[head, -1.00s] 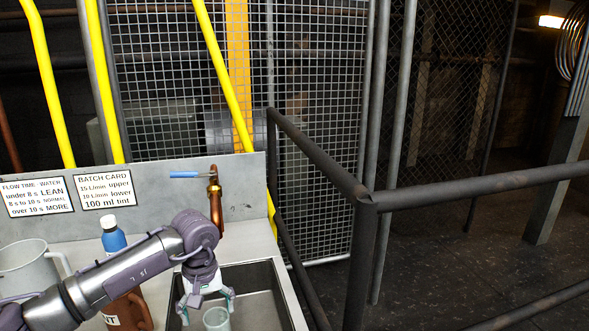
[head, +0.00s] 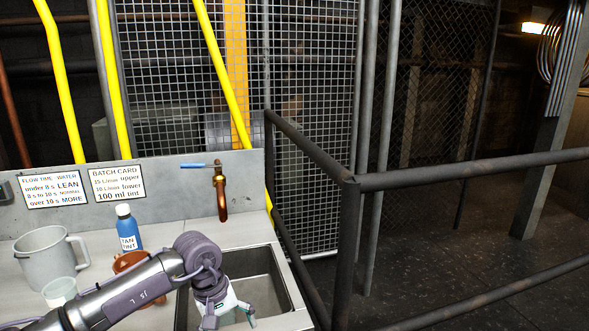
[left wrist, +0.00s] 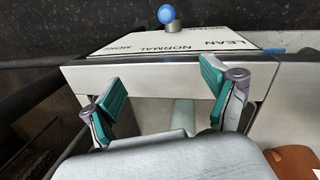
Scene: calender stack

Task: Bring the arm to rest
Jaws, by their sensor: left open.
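My left gripper (head: 230,318) is low at the front of the sink (head: 262,262) in the head view, its fingers apart. In the left wrist view the gripper (left wrist: 158,102) shows its two teal pads wide apart. A pale translucent thing (left wrist: 183,112), perhaps a cup, shows beyond and between the fingers; I cannot tell whether it touches anything. My left arm crosses the front of the counter (head: 185,236). My right gripper is not in view.
A grey jug (head: 45,262), a translucent cup (head: 59,291), a blue tint bottle (head: 127,230) and a brown container (head: 130,262) stand left of the sink. A copper tap (head: 221,195) is behind it. Railings (head: 350,240) stand right. The wrist view shows a lettered board (left wrist: 180,42).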

